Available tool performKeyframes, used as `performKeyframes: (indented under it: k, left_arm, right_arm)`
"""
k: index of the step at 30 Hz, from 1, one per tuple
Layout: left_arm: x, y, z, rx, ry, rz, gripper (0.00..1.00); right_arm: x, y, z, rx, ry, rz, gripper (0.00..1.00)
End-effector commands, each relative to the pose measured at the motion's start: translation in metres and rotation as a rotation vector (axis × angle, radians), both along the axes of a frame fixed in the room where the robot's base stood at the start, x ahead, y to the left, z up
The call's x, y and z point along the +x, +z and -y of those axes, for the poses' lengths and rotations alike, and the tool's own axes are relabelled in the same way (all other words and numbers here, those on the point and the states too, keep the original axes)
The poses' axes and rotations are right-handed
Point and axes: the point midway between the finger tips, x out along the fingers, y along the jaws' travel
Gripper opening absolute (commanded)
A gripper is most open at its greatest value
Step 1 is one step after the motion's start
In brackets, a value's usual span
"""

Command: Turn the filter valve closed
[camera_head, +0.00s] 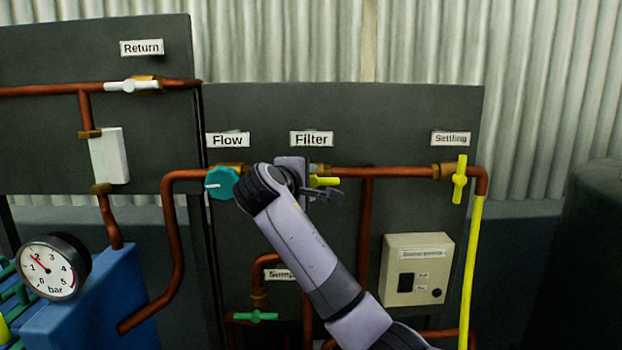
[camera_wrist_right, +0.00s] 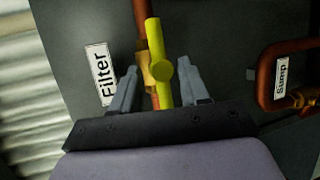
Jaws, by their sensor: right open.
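The filter valve has a yellow bar handle (camera_wrist_right: 157,62) on a brass body on the copper pipe, beside the "Filter" label (camera_wrist_right: 101,75). In the right wrist view the handle lies roughly along the pipe. In the head view the yellow handle (camera_head: 326,181) shows partly, below the "Filter" sign (camera_head: 311,139), lying about level. My right gripper (camera_head: 322,192) is at the valve and hides part of it. In the right wrist view my right gripper (camera_wrist_right: 160,72) is open, with one finger on each side of the handle and gaps showing. My left gripper is out of view.
A teal flow knob (camera_head: 221,183) is just left of my right wrist. A yellow settling valve (camera_head: 460,179) stands upright at the right. The green sump valve (camera_head: 255,317) is below, a beige switch box (camera_head: 418,270) lower right. Copper pipes cross the dark panel (camera_head: 400,115).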

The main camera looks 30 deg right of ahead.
Motion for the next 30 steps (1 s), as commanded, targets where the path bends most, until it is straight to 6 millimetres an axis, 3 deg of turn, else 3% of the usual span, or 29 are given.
performKeyframes:
  k: [6, 15, 17, 19, 20, 30]
  left_arm:
    - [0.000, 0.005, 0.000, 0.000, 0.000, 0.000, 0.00]
    - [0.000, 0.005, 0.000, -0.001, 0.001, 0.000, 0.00]
    - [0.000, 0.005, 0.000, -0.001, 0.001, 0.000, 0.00]
    - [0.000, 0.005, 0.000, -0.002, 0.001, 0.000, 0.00]
    - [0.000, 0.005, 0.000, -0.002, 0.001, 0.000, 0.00]
    - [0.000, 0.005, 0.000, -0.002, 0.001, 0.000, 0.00]
  right_arm:
    - [0.012, -0.005, 0.018, 0.000, 0.000, 0.000, 0.45]
    - [0.014, -0.006, 0.020, 0.000, 0.001, 0.002, 0.45]
    - [0.014, -0.006, 0.020, 0.000, 0.001, 0.002, 0.28]
    - [0.014, -0.006, 0.020, 0.000, 0.001, 0.002, 0.06]
    - [0.014, -0.006, 0.020, 0.001, 0.001, 0.001, 0.00]
    - [0.014, -0.007, 0.019, 0.028, 0.001, 0.016, 0.00]
